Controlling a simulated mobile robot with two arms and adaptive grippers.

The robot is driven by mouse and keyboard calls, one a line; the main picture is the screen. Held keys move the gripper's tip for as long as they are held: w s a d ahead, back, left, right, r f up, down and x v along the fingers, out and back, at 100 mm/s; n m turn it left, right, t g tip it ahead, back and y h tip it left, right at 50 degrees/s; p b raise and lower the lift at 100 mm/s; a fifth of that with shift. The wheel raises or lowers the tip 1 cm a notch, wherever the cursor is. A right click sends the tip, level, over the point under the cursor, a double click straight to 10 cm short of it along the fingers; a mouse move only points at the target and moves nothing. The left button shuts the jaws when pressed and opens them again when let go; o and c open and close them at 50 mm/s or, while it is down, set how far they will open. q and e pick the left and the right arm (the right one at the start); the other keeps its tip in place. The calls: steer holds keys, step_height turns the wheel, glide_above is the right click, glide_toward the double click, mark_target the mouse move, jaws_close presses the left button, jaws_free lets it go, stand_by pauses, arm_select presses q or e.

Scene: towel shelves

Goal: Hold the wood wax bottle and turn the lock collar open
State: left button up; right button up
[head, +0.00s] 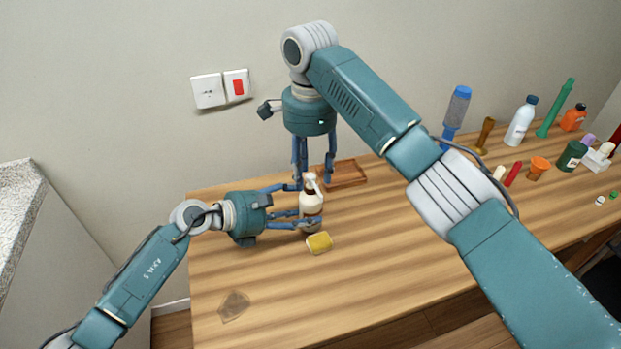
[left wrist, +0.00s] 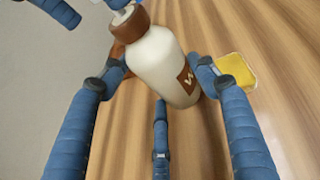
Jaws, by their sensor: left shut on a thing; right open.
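The wood wax bottle (head: 311,204) is white with a brown label and stands upright near the left part of the table. It also shows close up in the left wrist view (left wrist: 160,62), with a brown collar and a white nozzle at its top. My left gripper (head: 309,206) is shut on the bottle's body from the left. My right gripper (head: 314,182) points down from above, open, with its fingers around the height of the bottle's top. I cannot tell whether they touch the collar (left wrist: 128,22).
A yellow sponge (head: 319,242) lies in front of the bottle. A wooden tray (head: 347,174) sits behind it. Several bottles, including a white one (head: 521,122), and small items stand at the table's right. The table's front middle is clear.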

step_height(320, 180, up, 9)
stand_by(0.3)
steer(key=shift+r, duration=0.1)
arm_select(q)
steer(key=o, duration=1.4)
